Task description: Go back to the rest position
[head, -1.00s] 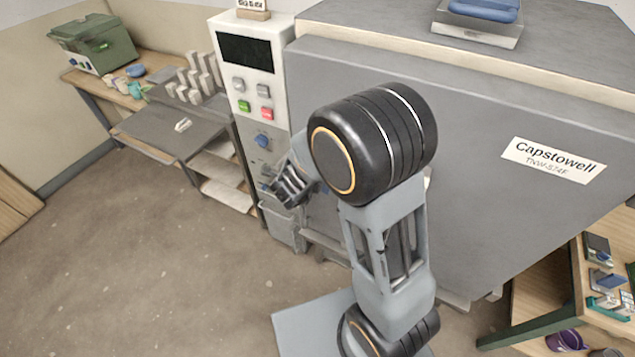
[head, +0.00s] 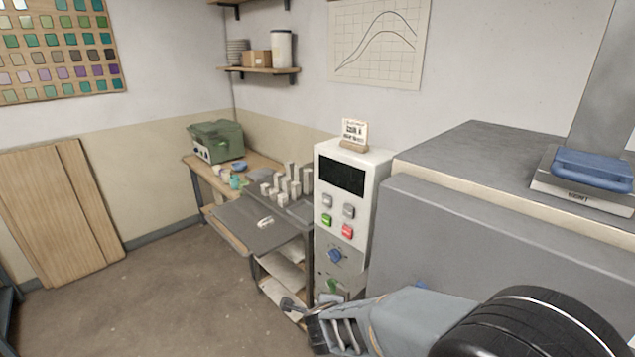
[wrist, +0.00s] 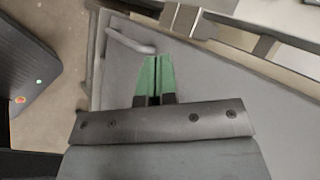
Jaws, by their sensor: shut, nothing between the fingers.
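My gripper (head: 290,304) is at the bottom of the head view, in front of the lower part of the control panel and left of the kiln's grey front. My arm runs from it to the lower right corner. In the wrist view the gripper's green fingers (wrist: 154,78) are together with nothing between them. A grey bar handle (wrist: 130,40) shows just beyond the fingertips, over a grey panel. I cannot tell whether the fingers touch the handle.
The control panel (head: 361,210) has a dark screen and coloured buttons. A cart (head: 250,232) and a green case (head: 216,140) stand behind left. Open floor (head: 150,305) lies at left.

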